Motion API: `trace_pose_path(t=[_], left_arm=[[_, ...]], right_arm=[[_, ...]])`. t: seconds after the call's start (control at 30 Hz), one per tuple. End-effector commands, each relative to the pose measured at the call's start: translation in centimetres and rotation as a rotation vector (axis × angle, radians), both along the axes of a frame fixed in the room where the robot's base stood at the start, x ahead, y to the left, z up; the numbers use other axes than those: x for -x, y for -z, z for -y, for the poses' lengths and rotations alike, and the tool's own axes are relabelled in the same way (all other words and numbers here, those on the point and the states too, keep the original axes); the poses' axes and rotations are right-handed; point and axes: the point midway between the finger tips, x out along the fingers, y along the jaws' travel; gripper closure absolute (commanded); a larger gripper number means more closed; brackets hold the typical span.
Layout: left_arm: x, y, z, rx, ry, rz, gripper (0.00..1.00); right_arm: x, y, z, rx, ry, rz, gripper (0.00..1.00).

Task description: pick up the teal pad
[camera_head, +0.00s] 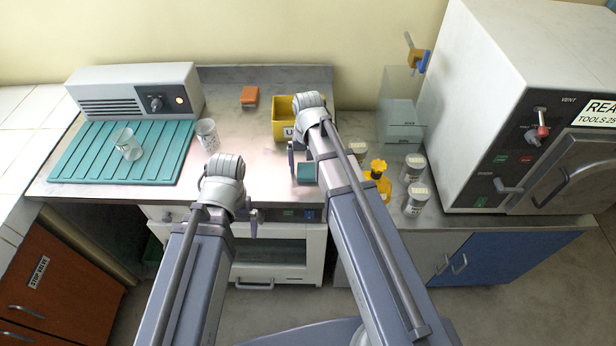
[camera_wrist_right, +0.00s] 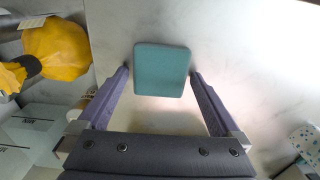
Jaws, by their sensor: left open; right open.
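The teal pad (camera_head: 306,172) lies on the metal bench top, just under the fingers of my right gripper (camera_head: 301,160). In the right wrist view the teal pad (camera_wrist_right: 162,69) is a rounded square at the fingertip end, between the two open fingers of the right gripper (camera_wrist_right: 160,75), and both fingertips seem apart from it. My left gripper (camera_head: 250,216) is open and empty at the front edge of the bench, left of the pad; its fingers are small in the picture.
A yellow bin (camera_head: 283,131) stands behind the right gripper and an orange block (camera_head: 249,95) lies further back. A ribbed teal mat (camera_head: 90,160) holds a clear beaker (camera_head: 129,146).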

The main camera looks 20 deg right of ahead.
Motion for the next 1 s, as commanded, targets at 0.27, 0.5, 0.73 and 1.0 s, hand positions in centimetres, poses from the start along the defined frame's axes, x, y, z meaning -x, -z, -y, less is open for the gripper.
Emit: trace_pose_path(t=[0.27, 0.5, 0.73, 1.0], left_arm=[[0.0, -0.12, 0.0, 0.0, 0.0, 0.0, 0.0], [0.0, -0.11, 0.0, 0.0, 0.0, 0.0, 0.0], [0.0, -0.11, 0.0, 0.0, 0.0, 0.0, 0.0], [0.0, -0.13, 0.0, 0.0, 0.0, 0.0, 0.0]], right_arm=[[-0.01, -0.12, 0.01, 0.0, 0.0, 0.0, 0.1], [0.0, -0.11, 0.02, 0.0, 0.0, 0.0, 0.37], [0.0, -0.11, 0.02, 0.0, 0.0, 0.0, 0.63], [-0.01, -0.13, 0.01, 0.0, 0.0, 0.0, 0.79]])
